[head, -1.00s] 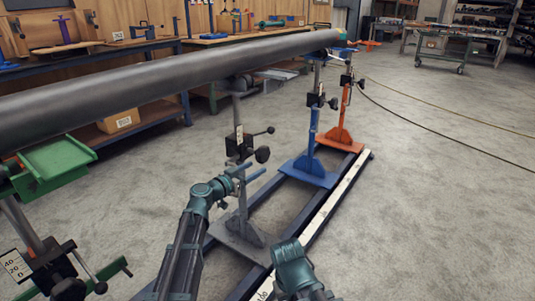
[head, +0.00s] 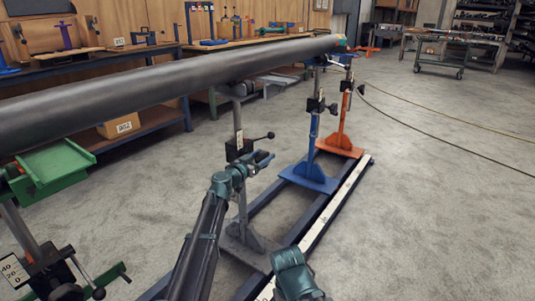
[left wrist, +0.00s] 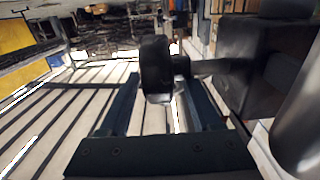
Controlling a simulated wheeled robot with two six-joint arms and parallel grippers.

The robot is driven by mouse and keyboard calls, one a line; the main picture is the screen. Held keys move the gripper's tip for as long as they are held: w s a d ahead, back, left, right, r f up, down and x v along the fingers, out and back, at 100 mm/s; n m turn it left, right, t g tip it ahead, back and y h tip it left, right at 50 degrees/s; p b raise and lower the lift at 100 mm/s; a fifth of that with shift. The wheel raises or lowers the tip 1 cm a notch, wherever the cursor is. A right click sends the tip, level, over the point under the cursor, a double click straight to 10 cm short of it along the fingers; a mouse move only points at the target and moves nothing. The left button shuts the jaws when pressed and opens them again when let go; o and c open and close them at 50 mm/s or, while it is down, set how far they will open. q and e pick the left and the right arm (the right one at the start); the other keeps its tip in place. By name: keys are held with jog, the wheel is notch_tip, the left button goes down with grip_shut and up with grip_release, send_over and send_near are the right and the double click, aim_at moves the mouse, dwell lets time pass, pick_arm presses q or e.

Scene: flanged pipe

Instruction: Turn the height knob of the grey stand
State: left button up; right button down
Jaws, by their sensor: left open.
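The grey stand (head: 240,125) holds up the long pipe near the middle of the head view. Its black clamp block (left wrist: 250,65) and black height knob (left wrist: 155,66) show in the left wrist view, with a short shaft joining them. My left gripper (head: 264,159) is at the knob's height, beside the stand's post. In the left wrist view my left gripper (left wrist: 160,100) is open, and the knob appears between its fingers; I cannot tell whether they touch it. In the head view the gripper largely hides the knob. My right gripper's fingers are not visible.
The dark pipe (head: 150,85) runs across above the stands. A green stand (head: 50,172) is at left; blue (head: 310,172) and orange (head: 340,140) stands are farther back. Open floor lies at right.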

pick_arm(q)
jog(key=shift+x, duration=1.6)
grip_shut()
